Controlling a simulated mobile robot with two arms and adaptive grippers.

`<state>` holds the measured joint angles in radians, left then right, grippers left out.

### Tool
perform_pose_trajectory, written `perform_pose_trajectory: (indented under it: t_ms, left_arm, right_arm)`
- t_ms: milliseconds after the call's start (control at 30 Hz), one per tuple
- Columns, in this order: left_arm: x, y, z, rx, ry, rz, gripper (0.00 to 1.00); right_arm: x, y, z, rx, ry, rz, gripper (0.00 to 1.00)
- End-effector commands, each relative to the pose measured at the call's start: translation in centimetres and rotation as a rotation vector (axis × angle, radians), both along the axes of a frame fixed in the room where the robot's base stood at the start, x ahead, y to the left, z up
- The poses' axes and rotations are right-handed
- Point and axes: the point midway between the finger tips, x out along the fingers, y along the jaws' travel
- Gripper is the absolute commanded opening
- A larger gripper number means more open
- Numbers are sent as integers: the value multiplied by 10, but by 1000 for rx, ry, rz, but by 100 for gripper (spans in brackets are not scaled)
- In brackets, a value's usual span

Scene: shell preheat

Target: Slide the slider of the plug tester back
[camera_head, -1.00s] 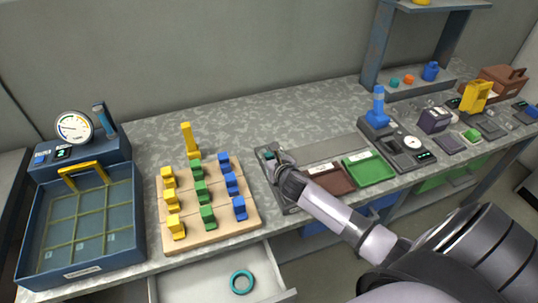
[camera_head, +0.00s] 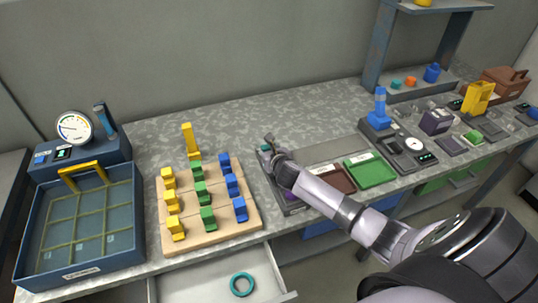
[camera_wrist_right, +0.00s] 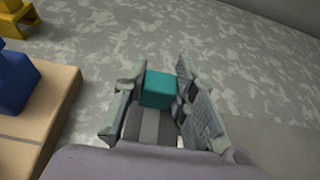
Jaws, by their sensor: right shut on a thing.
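The plug tester (camera_head: 294,210) is a grey, narrow device on the bench, left of the brown tray and partly hidden by my right arm. Its slider seems to be the teal block (camera_wrist_right: 160,90), seen between my fingers in the right wrist view; a bit of teal also shows at the tester's far end in the head view. My right gripper (camera_head: 270,147) is over that far end, shut on the teal slider, with one finger (camera_wrist_right: 123,95) on each side. A small purple part (camera_head: 291,194) shows on the tester behind my arm. My left gripper is out of view.
A wooden board (camera_head: 188,244) with yellow, green and blue pieces stands left of the tester. A brown tray (camera_head: 341,183) and a green tray (camera_head: 374,172) lie to its right. An open drawer (camera_head: 205,285) holds a teal ring (camera_head: 242,284). The bench behind is clear.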

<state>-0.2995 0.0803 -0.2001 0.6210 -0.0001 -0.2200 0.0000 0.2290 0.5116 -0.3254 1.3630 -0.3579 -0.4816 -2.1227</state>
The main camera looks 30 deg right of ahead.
Motion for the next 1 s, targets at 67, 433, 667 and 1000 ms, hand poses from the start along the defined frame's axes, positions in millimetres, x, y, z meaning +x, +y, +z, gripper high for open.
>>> perform_pose_trajectory:
  t_ms: [67,433,667,1000]
  left_arm:
    - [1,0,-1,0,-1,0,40]
    - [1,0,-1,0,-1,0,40]
    - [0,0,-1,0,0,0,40]
    - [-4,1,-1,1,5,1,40]
  right_arm:
    - [5,0,-1,1,1,1,0]
    - [7,-2,1,0,-2,0,28]
    - [6,-2,0,0,0,-1,44]
    - [5,-2,0,0,1,-1,47]
